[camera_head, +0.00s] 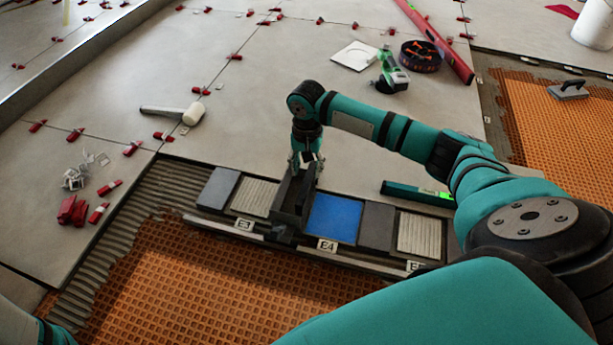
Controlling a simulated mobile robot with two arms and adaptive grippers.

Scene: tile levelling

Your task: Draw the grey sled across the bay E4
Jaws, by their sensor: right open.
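The grey sled (291,204) is a dark boxy piece standing across the strip of bays, between a cream ribbed panel and the blue panel (334,219). The blue panel lies behind the E4 label (327,245), with the sled at its left edge. My right gripper (306,162) points down at the far end of the sled, its jaws open around or just over the top of it. I cannot tell if they touch it. My left gripper is not in view; only a bit of that arm shows at the bottom left.
A green level (417,194) lies behind the strip. A mallet (185,113) and red wedges (72,211) lie on the tiles at left. Orange matting (200,285) is in front.

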